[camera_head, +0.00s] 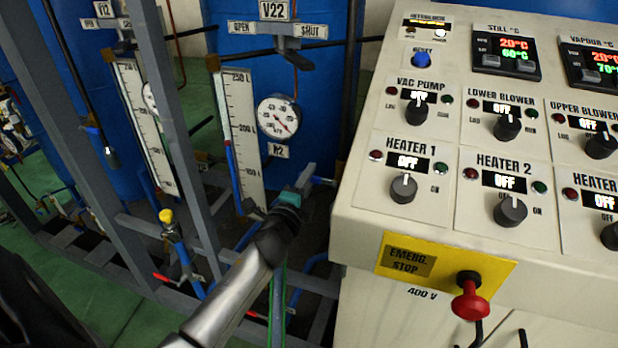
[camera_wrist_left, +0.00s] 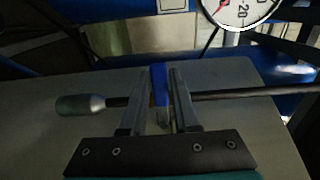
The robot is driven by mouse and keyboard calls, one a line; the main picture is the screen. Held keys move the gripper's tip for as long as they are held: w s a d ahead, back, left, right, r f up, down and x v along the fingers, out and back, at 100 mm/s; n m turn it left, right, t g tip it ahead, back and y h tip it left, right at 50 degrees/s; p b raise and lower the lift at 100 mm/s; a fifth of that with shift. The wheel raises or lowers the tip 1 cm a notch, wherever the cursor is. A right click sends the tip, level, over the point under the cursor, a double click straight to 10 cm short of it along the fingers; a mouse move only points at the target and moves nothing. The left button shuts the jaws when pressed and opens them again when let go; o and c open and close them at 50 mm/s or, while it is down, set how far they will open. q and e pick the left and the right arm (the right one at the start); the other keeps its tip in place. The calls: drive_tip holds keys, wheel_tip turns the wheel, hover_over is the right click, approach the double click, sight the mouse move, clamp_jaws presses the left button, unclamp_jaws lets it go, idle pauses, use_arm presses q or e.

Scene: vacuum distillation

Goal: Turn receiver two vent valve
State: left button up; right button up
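On receiver two's frame, a plate marked V22 (camera_head: 274,10) stands over a grey valve lever (camera_head: 283,43), between OPEN and SHUT labels. I cannot read any label that says which valve is the vent valve. My left gripper (camera_head: 303,180) is lower down, below the round gauge and beside the console's left edge. In the left wrist view its two fingers (camera_wrist_left: 160,95) stand apart, with a blue bar (camera_wrist_left: 160,84) between them. I cannot tell if they touch it. A dark rod with a grey knob (camera_wrist_left: 80,105) runs crosswise by the fingers. My right gripper is out of view.
The control console (camera_head: 352,190) fills the right side, with a red emergency stop button (camera_head: 470,300). A pressure gauge (camera_head: 279,117) and a level scale (camera_head: 241,140) stand behind my left gripper. Grey frame posts (camera_head: 177,130) and a yellow-topped valve (camera_head: 167,217) are left of it.

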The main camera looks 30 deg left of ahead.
use_arm(q)
clamp_jaws()
idle(1.0)
